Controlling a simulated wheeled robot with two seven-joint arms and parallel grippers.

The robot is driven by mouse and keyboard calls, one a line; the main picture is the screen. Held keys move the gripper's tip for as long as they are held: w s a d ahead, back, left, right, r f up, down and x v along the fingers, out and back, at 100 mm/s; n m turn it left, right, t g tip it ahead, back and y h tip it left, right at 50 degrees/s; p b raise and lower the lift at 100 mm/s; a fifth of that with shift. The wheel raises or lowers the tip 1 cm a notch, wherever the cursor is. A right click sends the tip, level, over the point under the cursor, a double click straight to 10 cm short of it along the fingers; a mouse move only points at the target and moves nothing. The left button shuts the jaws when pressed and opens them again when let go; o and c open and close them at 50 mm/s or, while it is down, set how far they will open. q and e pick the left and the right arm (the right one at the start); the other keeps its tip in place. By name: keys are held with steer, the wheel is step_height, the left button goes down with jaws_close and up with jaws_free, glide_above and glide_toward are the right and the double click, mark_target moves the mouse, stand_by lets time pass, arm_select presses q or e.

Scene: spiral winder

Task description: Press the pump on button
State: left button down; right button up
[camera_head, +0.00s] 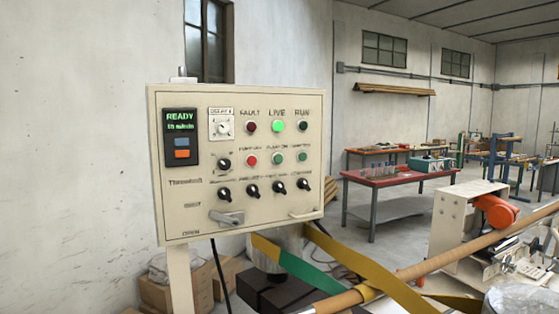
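A beige control panel (240,185) stands on a post at the left of the head view. Its top row has a dark red FAULT lamp (251,127), a brightly lit green LIVE lamp (277,126) and a dark green RUN lamp (302,125). Below them are a red button (251,160), a middle green button (277,158) and a right green button (302,156). Their small labels are blurred; the middle one may read pump on, but I cannot tell for sure. A display (181,121) reads READY. Neither of my grippers is in view.
Black knobs (252,190) and a grey lever handle (227,217) sit low on the panel. Green and yellow bands and a tan tube (450,252) cross in front at lower right. A red-topped table (400,177) stands behind. Nothing covers the panel's face.

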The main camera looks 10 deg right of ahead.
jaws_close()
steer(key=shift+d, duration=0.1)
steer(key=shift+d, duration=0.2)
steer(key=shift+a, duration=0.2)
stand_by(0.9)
